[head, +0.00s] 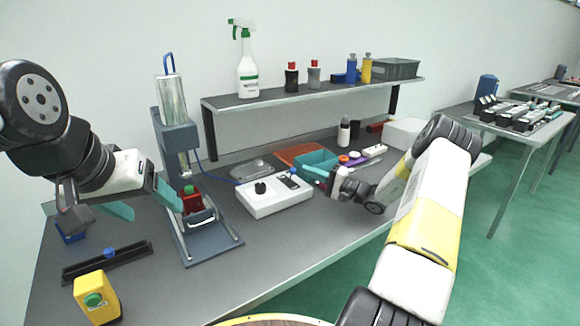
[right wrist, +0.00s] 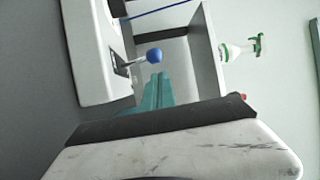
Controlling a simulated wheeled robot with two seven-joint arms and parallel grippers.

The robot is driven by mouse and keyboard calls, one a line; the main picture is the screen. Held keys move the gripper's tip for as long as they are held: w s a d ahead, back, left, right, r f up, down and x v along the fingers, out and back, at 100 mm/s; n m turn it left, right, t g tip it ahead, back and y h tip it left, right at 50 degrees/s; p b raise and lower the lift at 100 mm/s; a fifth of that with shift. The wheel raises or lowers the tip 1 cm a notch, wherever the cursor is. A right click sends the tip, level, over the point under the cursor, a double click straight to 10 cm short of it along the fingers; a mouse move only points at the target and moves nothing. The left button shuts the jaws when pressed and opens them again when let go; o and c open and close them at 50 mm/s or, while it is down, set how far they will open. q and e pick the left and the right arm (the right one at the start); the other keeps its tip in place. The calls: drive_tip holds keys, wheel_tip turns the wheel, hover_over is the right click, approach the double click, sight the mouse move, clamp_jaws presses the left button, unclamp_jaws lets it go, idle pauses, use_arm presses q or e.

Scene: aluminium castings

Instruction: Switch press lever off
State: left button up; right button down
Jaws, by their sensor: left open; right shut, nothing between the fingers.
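The press (head: 178,135) stands at the left of the workbench. A white control box (head: 270,202) with a black knob (head: 260,188) lies right of it. In the right wrist view, a lever with a blue ball (right wrist: 154,55) rises from a slot in the white box (right wrist: 92,60). My right gripper (right wrist: 158,80) is shut and empty, its teal fingertips close to the ball; I cannot tell whether they touch. In the head view its wrist is right of the box. My left gripper (head: 140,202) is open and empty, left of the press.
A red part with a green top (head: 191,200) sits under the press. A yellow box with a green button (head: 96,298) stands at the front left. A shelf (head: 310,93) with a spray bottle (head: 247,75) runs along the wall.

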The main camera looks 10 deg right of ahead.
drive_tip(key=shift+v, duration=1.85)
drive_tip(key=shift+a, duration=0.1)
drive_tip(key=s+a+r+n+g+h, duration=0.2)
drive_tip(key=s+a+r+n+g, duration=0.1)
drive_tip(key=s+a+r+g, duration=0.4)
drive_tip(key=s+a+r+n+g+h, duration=0.2)
drive_tip(key=s+a+r+n+g, duration=0.3)
drive_tip(key=s+a, duration=0.45)
drive_tip(key=s+d+r+t+h, duration=0.1)
drive_tip(key=s+r+h, duration=0.3)
drive_tip(key=s, duration=0.6)
drive_tip(key=s+d+r+t+h, duration=0.2)
drive_tip(key=s+r+t+h, duration=0.1)
drive_tip(key=s, duration=0.7)
drive_tip(key=shift+d+r+t+h, duration=0.25)
drive_tip(key=shift+r+t+h, duration=0.15)
drive_tip(key=shift+t+h, duration=0.35)
drive_tip(key=shift+s, duration=0.1)
